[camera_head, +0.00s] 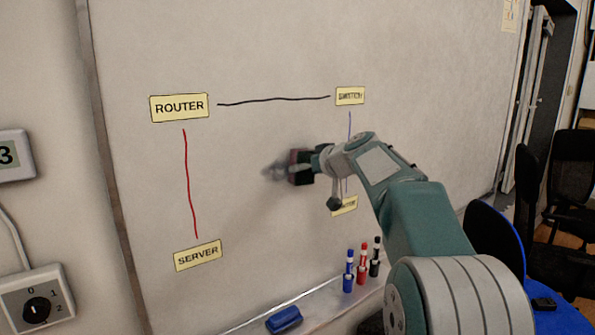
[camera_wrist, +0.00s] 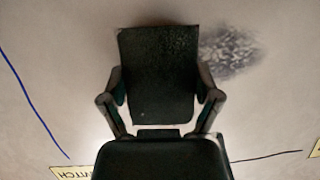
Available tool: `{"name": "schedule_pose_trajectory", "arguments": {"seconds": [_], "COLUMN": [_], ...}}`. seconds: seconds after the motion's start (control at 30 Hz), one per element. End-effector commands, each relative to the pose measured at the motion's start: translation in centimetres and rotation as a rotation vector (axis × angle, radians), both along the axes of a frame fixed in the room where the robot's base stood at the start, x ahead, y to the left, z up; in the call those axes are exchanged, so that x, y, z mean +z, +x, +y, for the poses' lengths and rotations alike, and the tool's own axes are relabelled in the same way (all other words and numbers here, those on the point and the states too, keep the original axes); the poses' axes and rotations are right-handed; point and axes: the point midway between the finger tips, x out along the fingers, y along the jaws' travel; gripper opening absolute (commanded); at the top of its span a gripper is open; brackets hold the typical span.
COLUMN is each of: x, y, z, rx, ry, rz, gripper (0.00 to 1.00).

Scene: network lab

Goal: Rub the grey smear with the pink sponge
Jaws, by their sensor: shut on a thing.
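My gripper (camera_head: 313,165) is shut on the sponge (camera_head: 297,168), which looks nearly black with a dull pink-red edge in the head view. In the wrist view the sponge (camera_wrist: 157,75) is a dark block between the two fingers, against or very close to the whiteboard; I cannot tell if it touches. The grey smear (camera_head: 274,171) is on the board just left of the sponge in the head view. In the wrist view the smear (camera_wrist: 231,50) is a mottled grey patch right of the sponge's far end. The sponge may hide part of it.
The whiteboard (camera_head: 260,40) carries yellow labels ROUTER (camera_head: 179,107), SERVER (camera_head: 197,256) and SWITCH (camera_head: 350,96), joined by drawn lines. Another label (camera_head: 344,206) is below the gripper. The tray (camera_head: 320,302) holds a blue eraser (camera_head: 284,320) and upright markers (camera_head: 362,265). Chairs stand at right.

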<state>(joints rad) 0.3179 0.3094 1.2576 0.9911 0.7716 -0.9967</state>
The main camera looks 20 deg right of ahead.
Motion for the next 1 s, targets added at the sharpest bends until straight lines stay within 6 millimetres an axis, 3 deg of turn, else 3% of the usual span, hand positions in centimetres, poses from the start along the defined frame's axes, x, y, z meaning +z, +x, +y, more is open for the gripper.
{"name": "schedule_pose_trajectory", "arguments": {"seconds": [0.13, 0.37, 0.53, 0.8, 1.0], "x": [0.0, 0.0, 0.0, 0.0, 0.0], "y": [0.2, 0.5, 0.2, -0.3, -0.5], "z": [-0.8, -0.5, 0.8, 3.0, 3.6], "rx": [0.000, 0.003, 0.006, 0.007, 0.006], "ry": [0.000, -0.001, 0.000, -0.001, 0.000], "rz": [0.000, -0.001, 0.001, 0.001, 0.000], "gripper": [0.62, 0.62, 0.63, 0.54, 0.53]}}
